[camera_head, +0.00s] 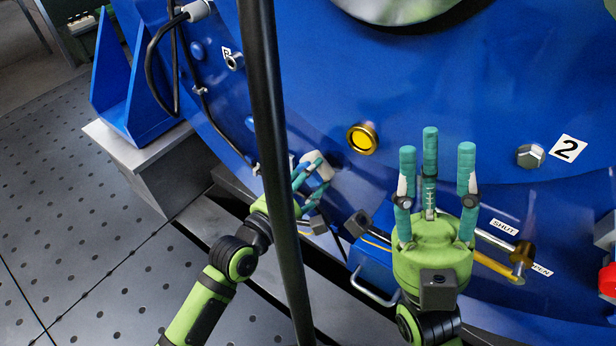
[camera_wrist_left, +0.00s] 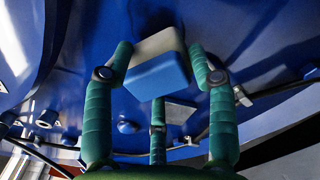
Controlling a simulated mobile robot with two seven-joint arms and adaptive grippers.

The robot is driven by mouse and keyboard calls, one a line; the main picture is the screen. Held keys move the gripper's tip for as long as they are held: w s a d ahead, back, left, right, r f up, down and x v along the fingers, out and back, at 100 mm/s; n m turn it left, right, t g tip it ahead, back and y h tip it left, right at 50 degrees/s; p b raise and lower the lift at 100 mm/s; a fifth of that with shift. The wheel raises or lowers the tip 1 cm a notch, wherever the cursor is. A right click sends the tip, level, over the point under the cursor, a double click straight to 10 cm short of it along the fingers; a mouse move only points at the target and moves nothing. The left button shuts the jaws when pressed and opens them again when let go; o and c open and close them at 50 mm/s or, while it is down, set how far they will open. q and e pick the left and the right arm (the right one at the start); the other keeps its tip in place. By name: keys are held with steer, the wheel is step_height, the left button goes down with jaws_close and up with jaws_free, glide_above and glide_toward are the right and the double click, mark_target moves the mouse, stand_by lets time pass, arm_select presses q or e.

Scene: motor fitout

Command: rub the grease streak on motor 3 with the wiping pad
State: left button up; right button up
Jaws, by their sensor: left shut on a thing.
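The wiping pad (camera_head: 317,165) is a small block with a pale side. In the left wrist view the pad (camera_wrist_left: 158,78) also shows a blue side. My left gripper (camera_head: 309,178) is shut on it, with fingers on both sides. The pad is at the lower blue face of the motor (camera_head: 330,80); I cannot tell whether it touches. A dark smudge (camera_head: 338,158) shows on the blue surface just right of the pad and may be the grease streak. My right gripper (camera_head: 437,158) is open and empty, fingers pointing up, in front of the motor.
A black pole (camera_head: 273,130) crosses in front of my left arm. A yellow-ringed port (camera_head: 362,139), a bolt (camera_head: 530,156) beside a "2" label (camera_head: 568,148), and a brass-ended lever (camera_head: 522,254) are on the motor. A blue bracket (camera_head: 125,85) stands at left. Black cables hang nearby.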

arm_select(q)
steer(key=shift+w+d, duration=0.4)
steer(key=shift+w, duration=0.1)
steer(key=shift+d, duration=0.1)
